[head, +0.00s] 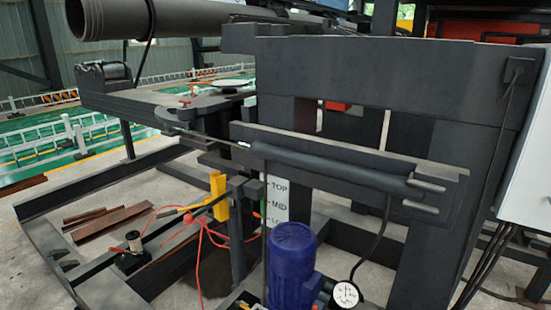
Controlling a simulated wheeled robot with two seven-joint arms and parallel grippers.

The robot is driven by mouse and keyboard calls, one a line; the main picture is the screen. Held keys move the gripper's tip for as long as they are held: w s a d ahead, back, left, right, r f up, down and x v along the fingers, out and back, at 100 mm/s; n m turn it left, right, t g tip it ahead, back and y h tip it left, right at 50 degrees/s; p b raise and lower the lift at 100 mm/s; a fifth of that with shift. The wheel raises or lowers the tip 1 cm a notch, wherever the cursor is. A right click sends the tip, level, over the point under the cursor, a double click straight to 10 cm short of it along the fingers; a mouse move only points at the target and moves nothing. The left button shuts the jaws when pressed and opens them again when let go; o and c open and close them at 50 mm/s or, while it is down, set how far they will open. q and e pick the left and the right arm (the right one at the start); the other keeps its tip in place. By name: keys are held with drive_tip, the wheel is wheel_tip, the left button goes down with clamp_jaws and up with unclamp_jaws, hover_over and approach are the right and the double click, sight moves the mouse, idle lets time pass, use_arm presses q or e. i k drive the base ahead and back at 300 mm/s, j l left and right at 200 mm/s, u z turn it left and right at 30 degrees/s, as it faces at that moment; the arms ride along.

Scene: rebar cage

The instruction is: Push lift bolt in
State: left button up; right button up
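A long dark cylindrical bolt (330,168) lies along a dark plate (345,150) on the machine frame, sloping down to the right. I take it to be the lift bolt. A short grey bar (427,186) sticks out at its right end, with a second grey bar (420,207) just below. A thin rod with a bright tip (243,145) shows at its left end. I cannot tell how far in the bolt sits. A white label plate (278,198) reading TOP, MID and a partly hidden third mark stands below it. Neither of my grippers is in view.
A blue motor (291,262) and a round gauge (345,294) stand below the bolt. A yellow bracket (218,195) with red cords is at left of the label. Heavy dark posts and a white cabinet (527,165) bound the right. Brown bars (110,222) lie on the floor.

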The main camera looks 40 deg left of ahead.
sight(188, 218)
drive_tip(key=u, duration=1.85)
